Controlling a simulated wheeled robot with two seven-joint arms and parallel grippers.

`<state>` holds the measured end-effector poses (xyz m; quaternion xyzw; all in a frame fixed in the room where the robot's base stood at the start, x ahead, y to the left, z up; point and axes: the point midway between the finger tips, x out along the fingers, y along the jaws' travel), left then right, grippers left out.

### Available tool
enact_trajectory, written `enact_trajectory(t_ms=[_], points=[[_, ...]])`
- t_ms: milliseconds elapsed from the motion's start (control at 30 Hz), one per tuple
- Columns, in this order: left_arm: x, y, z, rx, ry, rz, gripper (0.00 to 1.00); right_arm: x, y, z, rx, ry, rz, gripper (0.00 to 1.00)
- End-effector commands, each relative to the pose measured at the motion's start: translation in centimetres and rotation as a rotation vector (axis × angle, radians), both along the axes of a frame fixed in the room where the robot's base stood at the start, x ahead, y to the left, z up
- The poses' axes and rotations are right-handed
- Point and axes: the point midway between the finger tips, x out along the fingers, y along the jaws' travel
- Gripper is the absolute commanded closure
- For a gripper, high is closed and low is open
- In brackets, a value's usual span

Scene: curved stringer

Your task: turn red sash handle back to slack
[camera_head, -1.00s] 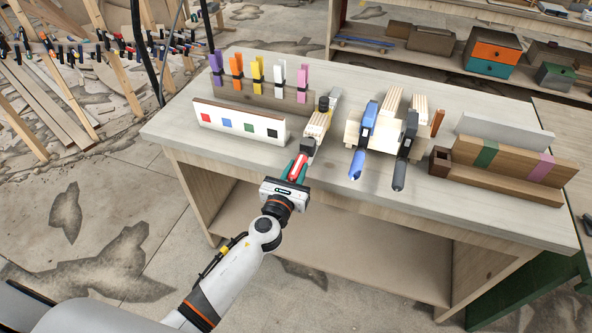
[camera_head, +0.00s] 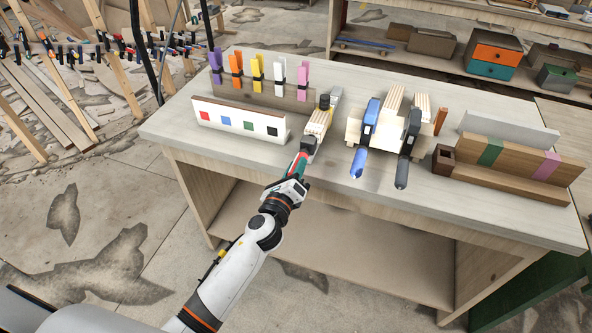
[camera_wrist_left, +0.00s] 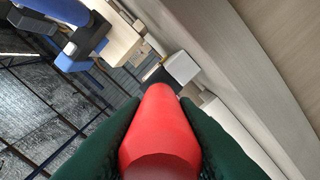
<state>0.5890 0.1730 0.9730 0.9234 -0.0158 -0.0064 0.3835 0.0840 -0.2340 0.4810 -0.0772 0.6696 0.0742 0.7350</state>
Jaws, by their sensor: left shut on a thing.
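The red sash handle (camera_wrist_left: 160,130) fills the middle of the left wrist view, between the two dark green fingers of my left gripper (camera_wrist_left: 158,150). In the head view the red handle (camera_head: 299,163) shows only in part, at the near end of the leftmost sash clamp (camera_head: 308,147). That clamp lies along stacked pale wood strips (camera_head: 318,122) on the bench. My left gripper (camera_head: 297,174) is shut on the handle at the bench's front edge, and its body is tilted. How tight the clamp jaw sits cannot be seen. My right gripper is not in view.
Blue (camera_head: 361,150) and black (camera_head: 405,155) handled clamps lie just right of the red one. A white board with coloured squares (camera_head: 238,120) stands at left, before a rack of coloured clips (camera_head: 265,93). Wooden blocks (camera_head: 505,160) stand at right. The bench front (camera_head: 440,210) is clear.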

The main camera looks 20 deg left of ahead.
Motion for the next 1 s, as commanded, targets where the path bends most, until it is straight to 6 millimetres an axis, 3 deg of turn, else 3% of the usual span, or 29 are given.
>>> enact_trajectory(t_ms=[1000], points=[[0.0,0.0,-0.3,-0.968,0.035,0.000,0.97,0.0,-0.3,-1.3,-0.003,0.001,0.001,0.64]])
